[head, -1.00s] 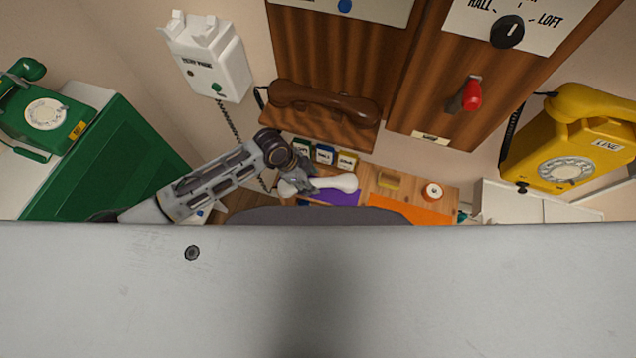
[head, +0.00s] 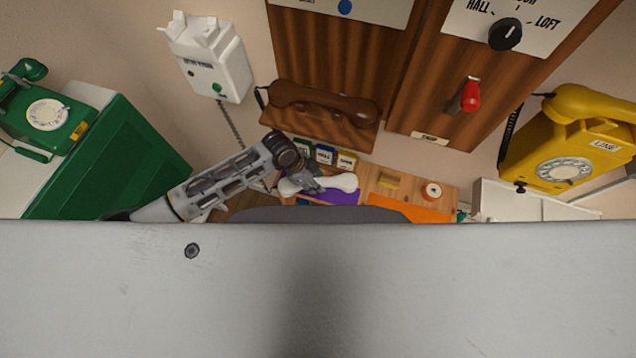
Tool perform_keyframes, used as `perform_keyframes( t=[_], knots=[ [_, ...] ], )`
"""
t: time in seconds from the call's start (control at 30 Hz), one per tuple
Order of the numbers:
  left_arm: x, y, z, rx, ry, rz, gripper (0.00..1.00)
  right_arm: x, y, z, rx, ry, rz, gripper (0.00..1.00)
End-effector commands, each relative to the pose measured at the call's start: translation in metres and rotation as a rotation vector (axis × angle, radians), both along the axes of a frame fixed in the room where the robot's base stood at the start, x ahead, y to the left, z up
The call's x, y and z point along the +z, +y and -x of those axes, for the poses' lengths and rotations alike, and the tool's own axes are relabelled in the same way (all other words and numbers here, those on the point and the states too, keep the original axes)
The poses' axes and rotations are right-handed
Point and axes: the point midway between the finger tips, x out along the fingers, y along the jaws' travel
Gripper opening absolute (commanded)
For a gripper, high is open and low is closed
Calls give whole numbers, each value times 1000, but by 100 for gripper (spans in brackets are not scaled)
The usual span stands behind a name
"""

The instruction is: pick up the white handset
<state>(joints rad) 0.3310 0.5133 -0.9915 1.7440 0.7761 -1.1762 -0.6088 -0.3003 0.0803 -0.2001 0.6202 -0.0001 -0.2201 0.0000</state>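The white handset (head: 342,182) lies roughly level above the purple mat (head: 340,197) at the wooden desk, low in the middle of the head view. My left gripper (head: 308,184) reaches in from the left and covers the middle of the handset. Both ends of the handset show on either side of the gripper. The fingers are small and overlap the handset, so I cannot tell whether they are closed on it or whether it touches the desk. My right gripper is not in view.
A brown handset (head: 325,103) rests on the wooden panel behind. A white entry phone (head: 208,60) hangs on the wall. A green dial phone (head: 45,112) stands left, a yellow dial phone (head: 570,145) right. Small labelled boxes (head: 325,155) stand just behind the gripper. An orange mat (head: 405,205) lies right.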

Motion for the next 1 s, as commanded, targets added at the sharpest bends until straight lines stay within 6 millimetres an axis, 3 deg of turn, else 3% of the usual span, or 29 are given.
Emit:
perform_keyframes(
  t=[0.03,0.27,1.0],
  knots=[
    [0,0,0,0,0,0,29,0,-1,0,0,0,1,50],
    [0,0,0,0,0,0,0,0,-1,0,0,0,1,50],
    [8,0,0,0,0,1,0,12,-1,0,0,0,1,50]
  ],
)
